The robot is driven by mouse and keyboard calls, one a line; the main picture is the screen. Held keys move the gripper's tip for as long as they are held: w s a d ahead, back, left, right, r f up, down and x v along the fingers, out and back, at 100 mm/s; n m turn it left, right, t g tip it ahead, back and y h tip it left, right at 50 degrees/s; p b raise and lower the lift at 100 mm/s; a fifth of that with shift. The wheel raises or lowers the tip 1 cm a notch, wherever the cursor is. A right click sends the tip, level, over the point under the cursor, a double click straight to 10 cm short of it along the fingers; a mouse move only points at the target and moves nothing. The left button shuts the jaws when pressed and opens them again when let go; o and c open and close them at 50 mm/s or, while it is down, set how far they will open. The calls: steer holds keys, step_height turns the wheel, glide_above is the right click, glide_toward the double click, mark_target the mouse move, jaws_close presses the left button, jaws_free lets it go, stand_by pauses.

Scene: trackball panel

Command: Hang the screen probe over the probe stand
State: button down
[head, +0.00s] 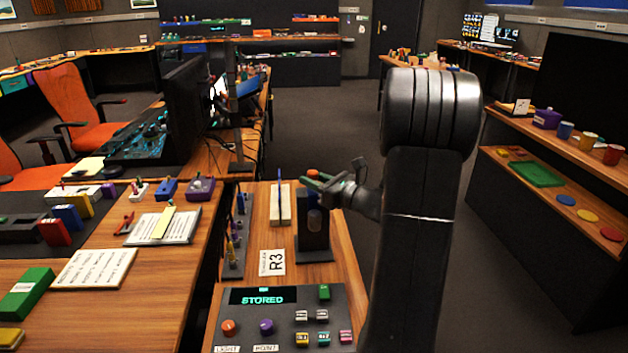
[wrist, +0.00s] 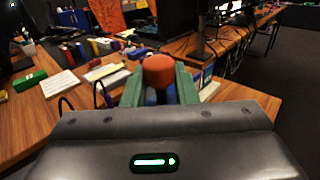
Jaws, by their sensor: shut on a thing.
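The screen probe appears to be the orange-topped piece (head: 314,172) in my gripper; its round orange top also shows in the wrist view (wrist: 158,70), with a blue part below. My gripper (head: 318,181) has green fingers shut around it, just under the orange top. The probe stand appears to be the dark upright plate on a flat base (head: 314,254), directly below my gripper. A dark oval piece (head: 314,219) shows against the plate's front face. I cannot tell whether the probe rests on the stand or is just above it.
A panel (head: 275,318) with knobs, buttons and a "STORED" display lies in front of the stand. A cream block with an upright rod (head: 280,205) is behind left. An R3 card (head: 272,263) and a dark tool rack (head: 237,240) are to the left.

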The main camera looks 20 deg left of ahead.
steer(key=c, duration=1.1)
jaws_free()
steer(key=shift+o, duration=0.2)
steer(key=shift+d, duration=0.1)
steer(key=v, duration=1.3)
steer(key=shift+s+d, duration=0.2)
steer(key=shift+d, duration=0.1)
steer(key=x, duration=1.4)
steer(key=shift+w+r+p, duration=0.1)
steer(key=shift+r+p, duration=0.2)
steer(key=shift+r, duration=0.1)
steer(key=shift+r+p, duration=0.3)
steer(key=shift+r, duration=0.15)
steer(key=shift+f, duration=0.1)
